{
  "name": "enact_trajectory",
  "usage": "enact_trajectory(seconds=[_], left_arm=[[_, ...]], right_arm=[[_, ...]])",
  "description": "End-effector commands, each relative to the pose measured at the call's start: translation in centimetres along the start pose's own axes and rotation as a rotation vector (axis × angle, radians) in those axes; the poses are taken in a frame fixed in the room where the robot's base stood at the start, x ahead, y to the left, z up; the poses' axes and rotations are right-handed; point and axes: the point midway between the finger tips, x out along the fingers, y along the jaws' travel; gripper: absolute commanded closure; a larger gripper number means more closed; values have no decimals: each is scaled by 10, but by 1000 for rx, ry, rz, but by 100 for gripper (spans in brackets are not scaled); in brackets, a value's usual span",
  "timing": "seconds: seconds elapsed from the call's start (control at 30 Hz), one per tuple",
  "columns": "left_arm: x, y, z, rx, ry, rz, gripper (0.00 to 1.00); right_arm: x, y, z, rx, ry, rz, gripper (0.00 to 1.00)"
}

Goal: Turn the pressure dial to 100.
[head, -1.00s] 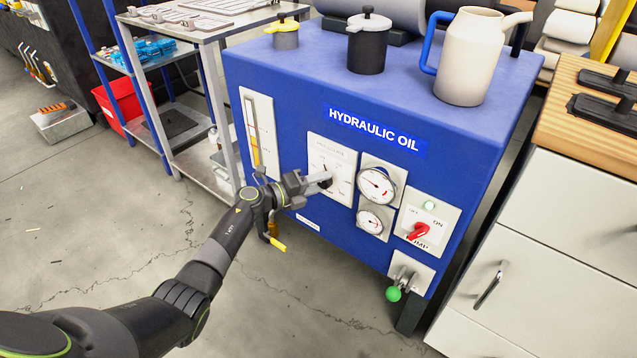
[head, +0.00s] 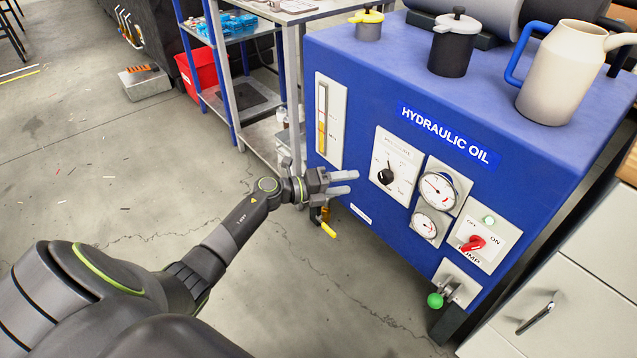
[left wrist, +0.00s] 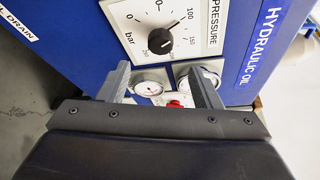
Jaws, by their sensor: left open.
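The pressure dial's black knob (head: 386,177) sits on a white plate on the front of the blue hydraulic oil cabinet (head: 330,200). My right gripper is not in view.
Two gauges (head: 438,190) and a red pump switch (head: 472,243) are right of the dial. A green-tipped valve lever (head: 436,300) is below. A tall level gauge (head: 330,120) is at the left. A metal shelf (head: 245,97) stands behind. The floor at the left is mostly clear.

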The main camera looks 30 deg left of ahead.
Motion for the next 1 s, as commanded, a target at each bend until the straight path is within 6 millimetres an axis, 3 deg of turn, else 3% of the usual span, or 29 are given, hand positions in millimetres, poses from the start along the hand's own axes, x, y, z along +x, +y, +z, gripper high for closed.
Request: enact_trajectory(seconds=[0.1,0.33,1.0], left_arm=[[-30,0,0,2,1,4,41],[-64,1,0,1,1,2,41],[-71,0,0,-1,0,-1,41]], right_arm=[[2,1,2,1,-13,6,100],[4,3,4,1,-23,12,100],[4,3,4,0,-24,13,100]])
